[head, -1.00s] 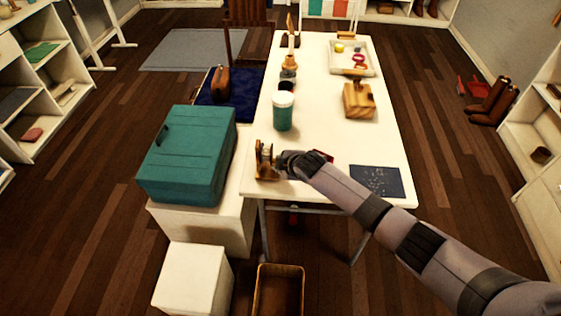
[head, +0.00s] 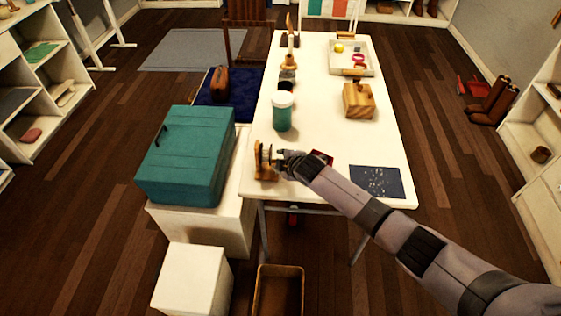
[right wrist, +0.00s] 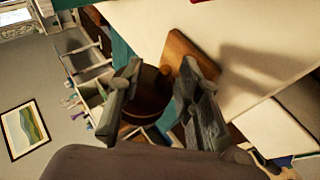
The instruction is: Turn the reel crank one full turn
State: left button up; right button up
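The wooden reel (head: 264,161) stands upright at the near left corner of the white table (head: 338,140). My right gripper (head: 281,157) is right beside its right side in the head view. In the right wrist view, the two grey fingers of my right gripper (right wrist: 160,82) are apart, with the reel's brown round drum (right wrist: 147,98) and wooden base (right wrist: 186,56) showing between and beyond them. I cannot make out the crank handle or whether a finger touches it. My left gripper is not in view.
A teal jar (head: 282,112) stands behind the reel. A dark speckled sheet (head: 375,181) and a red item (head: 321,157) lie to the right. A wooden box (head: 358,100) and a tray (head: 337,64) are farther back. A teal case (head: 186,155) sits left of the table.

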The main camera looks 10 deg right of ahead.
jog(key=shift+s, duration=0.3)
jog(key=v, duration=1.1)
jog(key=shift+s+r, duration=0.2)
jog(key=shift+r, duration=0.05)
jog(key=shift+d, duration=0.1)
